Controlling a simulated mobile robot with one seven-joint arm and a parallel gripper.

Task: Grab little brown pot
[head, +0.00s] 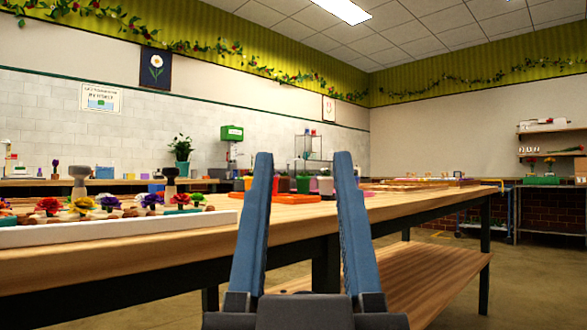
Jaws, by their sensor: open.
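My gripper (303,160) is in the foreground of the head view. Its two blue fingers point up and stand apart, with nothing held between them. Beyond it, small pots stand in a row on the wooden table. A small reddish-brown pot (284,185) shows between the fingers, nearer the left one. It is small and far off, so its exact shade is hard to tell. A green pot (303,185) and a pink pot (326,187) stand to its right. An orange pot (248,183) is partly hidden by the left finger.
The wooden table (420,205) spans the view, with a lower shelf (430,275). A white-edged tray (120,231) of colourful flowers lies at the left. An orange tray (292,198) lies by the pots. Open floor (530,265) is at the right.

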